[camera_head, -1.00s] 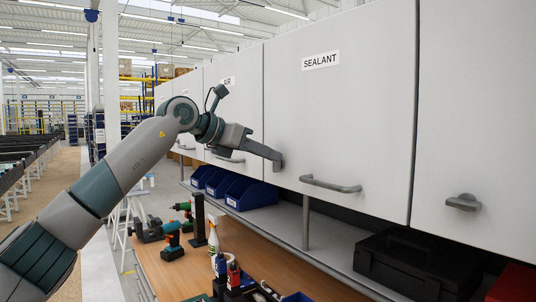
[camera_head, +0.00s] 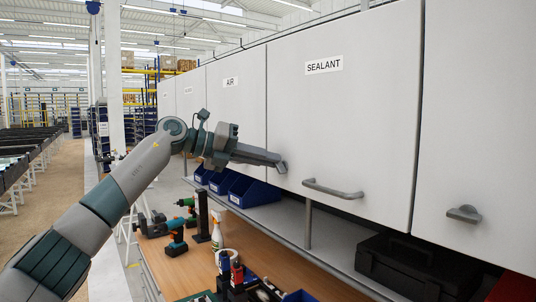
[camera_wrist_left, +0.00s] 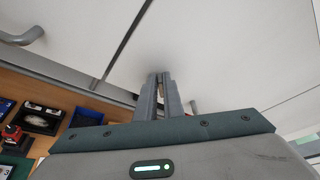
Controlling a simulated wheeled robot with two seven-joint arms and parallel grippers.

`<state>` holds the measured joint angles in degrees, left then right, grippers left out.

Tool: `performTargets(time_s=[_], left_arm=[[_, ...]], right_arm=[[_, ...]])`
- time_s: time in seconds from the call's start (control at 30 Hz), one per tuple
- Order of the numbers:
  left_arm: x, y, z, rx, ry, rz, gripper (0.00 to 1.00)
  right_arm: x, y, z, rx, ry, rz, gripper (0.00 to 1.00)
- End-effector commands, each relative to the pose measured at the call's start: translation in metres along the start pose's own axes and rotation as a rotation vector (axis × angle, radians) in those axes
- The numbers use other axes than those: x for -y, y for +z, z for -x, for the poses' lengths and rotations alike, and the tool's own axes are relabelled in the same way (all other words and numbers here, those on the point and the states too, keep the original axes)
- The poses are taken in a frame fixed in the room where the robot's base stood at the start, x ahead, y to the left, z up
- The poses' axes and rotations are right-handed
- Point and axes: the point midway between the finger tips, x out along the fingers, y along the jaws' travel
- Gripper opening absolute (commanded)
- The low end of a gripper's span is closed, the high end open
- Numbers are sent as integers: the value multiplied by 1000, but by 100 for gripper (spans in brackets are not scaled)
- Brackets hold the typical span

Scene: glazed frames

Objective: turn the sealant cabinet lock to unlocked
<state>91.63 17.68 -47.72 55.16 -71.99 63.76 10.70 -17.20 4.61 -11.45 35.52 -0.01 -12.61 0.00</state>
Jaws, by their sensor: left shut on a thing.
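The sealant cabinet door (camera_head: 345,130) is light grey and closed, with a "SEALANT" label (camera_head: 324,65) and a grey bar handle (camera_head: 333,189) at its lower edge. My left gripper (camera_head: 281,164) is at the lower left corner of this door, its fingertips against the door face. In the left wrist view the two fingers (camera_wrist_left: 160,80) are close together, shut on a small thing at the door. The fingers hide this thing, which sits where the lock would be, so its setting cannot be told. My right gripper is in neither view now.
The "AIR" door (camera_head: 235,110) is on the left. Below are blue bins (camera_head: 250,192), a black case (camera_head: 412,268) on a shelf, and a workbench (camera_head: 190,268) with tools.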

Motion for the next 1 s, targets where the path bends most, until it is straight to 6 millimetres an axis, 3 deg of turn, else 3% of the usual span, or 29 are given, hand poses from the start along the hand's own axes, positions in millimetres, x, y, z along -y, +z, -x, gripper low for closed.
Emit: performTargets(time_s=[0.6,1.0], left_arm=[[-16,-3,-1,5,-221,530,0],[-21,-6,-2,5,-299,718,0]], right_arm=[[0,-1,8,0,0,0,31],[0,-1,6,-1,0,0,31]])
